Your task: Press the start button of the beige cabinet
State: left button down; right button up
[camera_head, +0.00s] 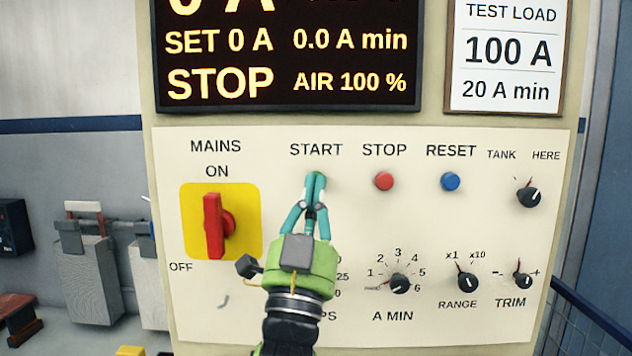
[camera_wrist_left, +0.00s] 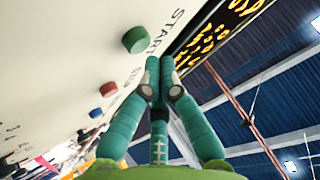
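The beige cabinet (camera_head: 150,200) fills the middle of the head view, with a cream control panel. The word START is printed above my left gripper (camera_head: 316,180), whose closed teal fingertips cover the start button there. The left wrist view shows the green start button (camera_wrist_left: 135,40) standing out from the panel beside the fingertips (camera_wrist_left: 159,64). The fingers are together with nothing between them. A gap shows between fingertips and button in that view; their exact distance from the panel is hard to judge. My right gripper is not in view.
A red stop button (camera_head: 384,181) and a blue reset button (camera_head: 450,181) sit to the right. A red mains switch (camera_head: 214,226) on a yellow plate is to the left. Black knobs (camera_head: 400,283) are below. The display (camera_head: 288,55) reads STOP and SET 0 A.

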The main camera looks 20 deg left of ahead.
pick_arm(q)
jog(key=shift+w, duration=0.15)
dwell(0.4)
jog(key=shift+w+a, duration=0.1)
jog(key=shift+w, duration=0.2)
